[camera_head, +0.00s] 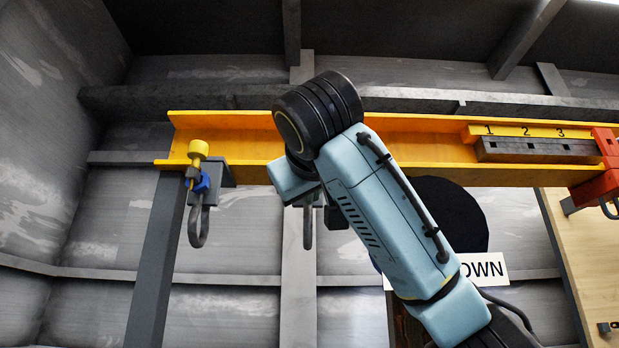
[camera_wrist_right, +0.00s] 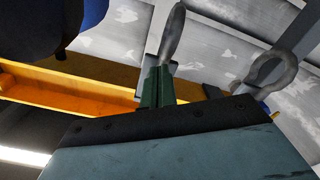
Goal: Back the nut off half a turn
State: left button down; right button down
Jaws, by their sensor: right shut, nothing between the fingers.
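In the head view a shackle (camera_head: 198,228) hangs at the left end of the yellow beam. It has a yellow pin head (camera_head: 198,149) on top and a small blue nut (camera_head: 203,183) below it. My right arm crosses the middle of the head view and hides most of its own hand. In the wrist view my right gripper (camera_wrist_right: 157,86) shows narrow dark green fingers, shut and empty. A grey loop (camera_wrist_right: 173,35) shows just beyond their tips; I cannot tell whether they touch. A ring-shaped shackle (camera_wrist_right: 274,65) stands apart to the right there. My left gripper is out of view.
The yellow beam (camera_head: 235,173) runs across the head view on a grey post (camera_head: 155,265). A large black disc (camera_head: 462,215) is behind my arm.

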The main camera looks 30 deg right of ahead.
jog(key=shift+s+d, duration=0.1)
jog(key=shift+d, duration=0.05)
jog(key=shift+s+d+r+b, duration=0.35)
jog(key=shift+d+r+b, duration=0.1)
jog(key=shift+d+b, duration=0.2)
jog(key=shift+r, duration=0.15)
dwell(0.5)
jog(key=shift+s, duration=0.1)
jog(key=b+v, duration=0.5)
jog(key=v, duration=0.1)
jog(key=shift+d+f, duration=0.25)
dwell(0.3)
jog(key=shift+s, duration=0.1)
